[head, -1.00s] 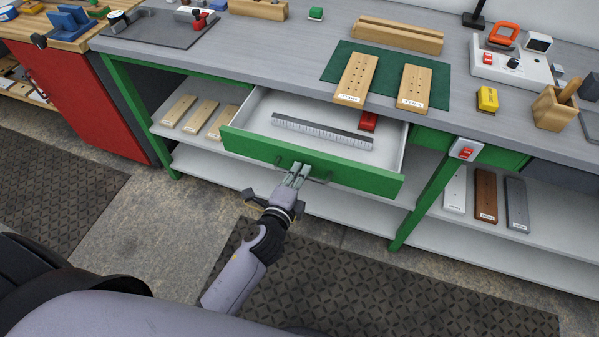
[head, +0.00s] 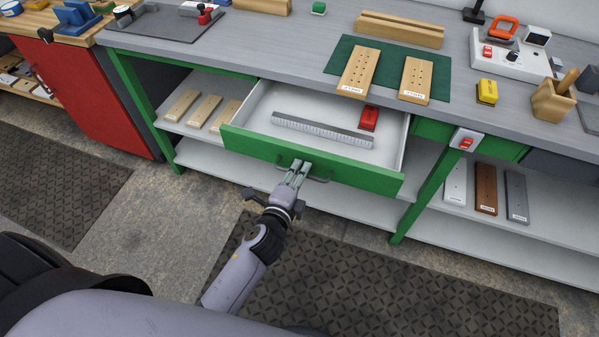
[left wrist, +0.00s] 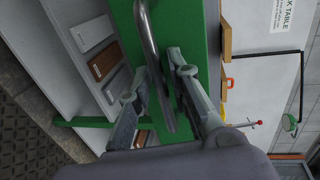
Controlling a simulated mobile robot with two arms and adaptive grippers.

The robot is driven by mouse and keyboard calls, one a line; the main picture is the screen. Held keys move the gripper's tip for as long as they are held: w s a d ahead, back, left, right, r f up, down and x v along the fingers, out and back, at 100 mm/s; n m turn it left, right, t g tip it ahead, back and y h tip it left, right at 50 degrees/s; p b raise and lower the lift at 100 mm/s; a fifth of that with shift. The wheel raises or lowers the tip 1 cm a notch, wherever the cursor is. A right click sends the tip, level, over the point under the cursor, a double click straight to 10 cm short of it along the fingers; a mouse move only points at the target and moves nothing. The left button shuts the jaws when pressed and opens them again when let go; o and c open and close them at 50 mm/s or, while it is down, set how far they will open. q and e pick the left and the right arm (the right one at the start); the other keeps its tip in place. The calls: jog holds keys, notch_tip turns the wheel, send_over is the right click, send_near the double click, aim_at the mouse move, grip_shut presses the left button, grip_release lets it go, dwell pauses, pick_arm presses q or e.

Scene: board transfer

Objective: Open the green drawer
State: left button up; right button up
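The green drawer (head: 340,174) under the workbench stands pulled out, with its white inside showing. A grey ruler-like strip (head: 320,130) and a red object (head: 369,118) lie in it. My left gripper (head: 295,173) is at the metal bar handle (head: 320,180) on the drawer front. The green front (left wrist: 190,25) is right behind the handle. My right gripper is not in view.
Wooden boards (head: 358,72) lie on a green mat (head: 388,52) on the grey bench top above. A green bench leg (head: 430,190) with a red switch (head: 467,142) stands right of the drawer. Dark floor mats (head: 370,285) lie in front.

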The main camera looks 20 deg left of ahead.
pick_arm(q)
jog(key=v, duration=1.2)
jog(key=shift+f, duration=0.1)
jog(key=s+f+n+g, duration=0.3)
jog(key=s+f, duration=0.1)
jog(key=f, duration=0.9)
jog(key=s+f+n+g, duration=0.3)
jog(key=s+f, duration=0.1)
jog(key=f, duration=1)
jog(key=s+a+f+n+g, duration=0.4)
jog(key=s+f+n, duration=0.1)
jog(key=s+f, duration=0.4)
jog(key=s+a+f+n+g, duration=0.4)
jog(key=s+f, duration=0.5)
jog(key=s, duration=0.5)
jog(key=shift+s+f+n+g+y, duration=0.3)
jog(key=shift+f+n, duration=0.1)
jog(key=shift+n, duration=0.1)
